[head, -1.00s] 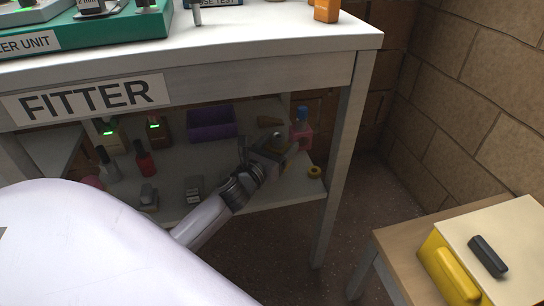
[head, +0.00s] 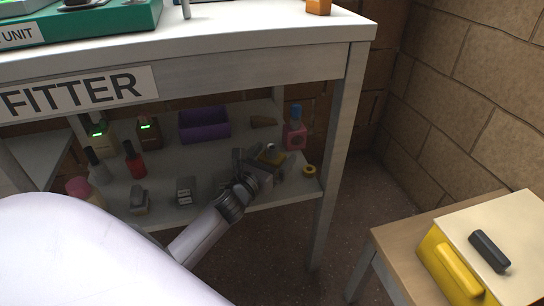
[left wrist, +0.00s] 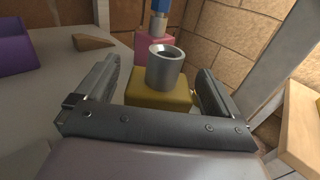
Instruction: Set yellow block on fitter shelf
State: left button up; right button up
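The yellow block (left wrist: 158,88) with a grey metal cylinder on top sits between the fingers of my left gripper (left wrist: 160,90) in the left wrist view. Gaps show on both sides, so the fingers are open and apart from it. In the head view my left gripper (head: 272,166) is over the right part of the fitter shelf (head: 165,168), below the FITTER sign (head: 75,92). The yellow block (head: 270,157) is partly hidden there by the gripper. It appears to rest on the shelf. My right gripper is not in view.
A pink block with a blue top (head: 294,134) stands just behind the gripper. A yellow ring (head: 310,170) lies to its right near the table leg (head: 335,160). A purple bin (head: 204,125), a brown wedge (head: 263,121) and a grey block (head: 186,192) are also on the shelf.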

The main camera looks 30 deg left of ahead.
pick_arm(q)
jog(key=shift+r+p, duration=0.25)
jog(key=shift+p, duration=0.05)
jog(key=s, duration=0.4)
jog(key=s+p, duration=0.1)
jog(key=s, duration=0.3)
jog(key=s+d, duration=0.1)
jog(key=s, duration=0.3)
jog(key=shift+f+p, duration=0.1)
jog(key=shift+p, duration=0.3)
jog(key=s+d+r+n+g+h, duration=0.1)
jog(key=s+d+n+g+h, duration=0.1)
jog(key=d+n, duration=0.6)
jog(key=s+d+r+n+g+h, duration=0.1)
jog(key=s+d+n+g+h, duration=0.1)
jog(key=d+n, duration=0.5)
jog(key=s+d+r+n+g+h, duration=0.1)
jog(key=s+d+n+h, duration=0.3)
jog(key=n, duration=1.3)
jog(key=s+d, duration=0.1)
jog(key=d, duration=0.3)
jog(key=shift+s+d+r+g+h, duration=0.2)
jog(key=shift+d+r+g+h, duration=0.1)
jog(key=shift+d+g, duration=0.1)
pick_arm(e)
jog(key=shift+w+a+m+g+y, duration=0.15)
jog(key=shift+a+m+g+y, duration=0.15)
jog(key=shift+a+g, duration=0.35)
